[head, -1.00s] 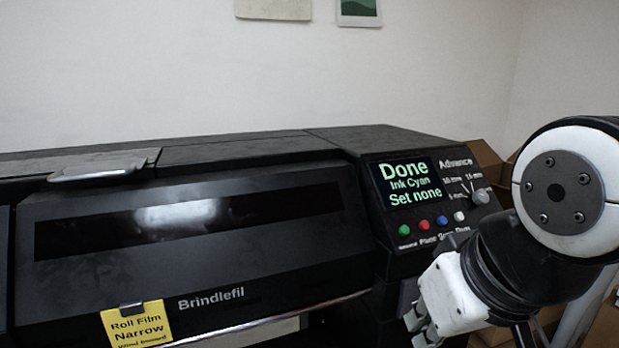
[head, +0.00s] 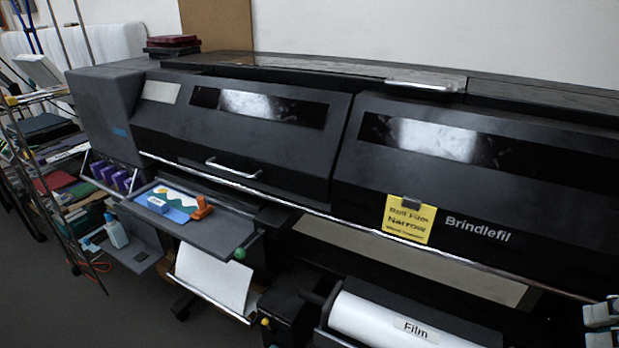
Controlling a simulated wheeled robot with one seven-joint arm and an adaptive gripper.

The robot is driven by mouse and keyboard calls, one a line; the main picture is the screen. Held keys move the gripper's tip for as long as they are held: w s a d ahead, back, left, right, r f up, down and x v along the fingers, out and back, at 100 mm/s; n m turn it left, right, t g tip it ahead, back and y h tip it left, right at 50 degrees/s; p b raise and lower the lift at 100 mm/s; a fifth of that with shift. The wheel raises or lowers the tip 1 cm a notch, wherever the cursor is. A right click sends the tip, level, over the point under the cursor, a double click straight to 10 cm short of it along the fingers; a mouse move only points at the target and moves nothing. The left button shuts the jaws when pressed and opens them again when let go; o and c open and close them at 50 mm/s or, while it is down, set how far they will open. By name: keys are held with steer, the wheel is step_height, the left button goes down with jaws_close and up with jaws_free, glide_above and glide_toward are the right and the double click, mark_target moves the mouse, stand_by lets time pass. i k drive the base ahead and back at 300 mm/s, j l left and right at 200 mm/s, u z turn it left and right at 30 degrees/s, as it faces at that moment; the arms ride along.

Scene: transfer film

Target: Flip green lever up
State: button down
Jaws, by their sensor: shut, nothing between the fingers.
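A green ball-shaped knob (head: 239,253) shows at the right front corner of the grey tray (head: 225,240) under the middle of the printer. It looks like the end of the green lever; its shaft is too small to make out. My gripper (head: 598,326) shows only in part at the lower right edge of the head view. It is shut and empty, far to the right of the green knob and touching nothing visible.
The black printer (head: 480,190) spans the view. The tray holds a blue item (head: 172,208) and an orange tool (head: 202,208). A film roll (head: 380,322) sits low in front. A cluttered rack (head: 60,190) stands left, with dark floor (head: 140,310) beside it.

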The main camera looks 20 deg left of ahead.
mark_target(241, 253)
steer(key=u, duration=1.4)
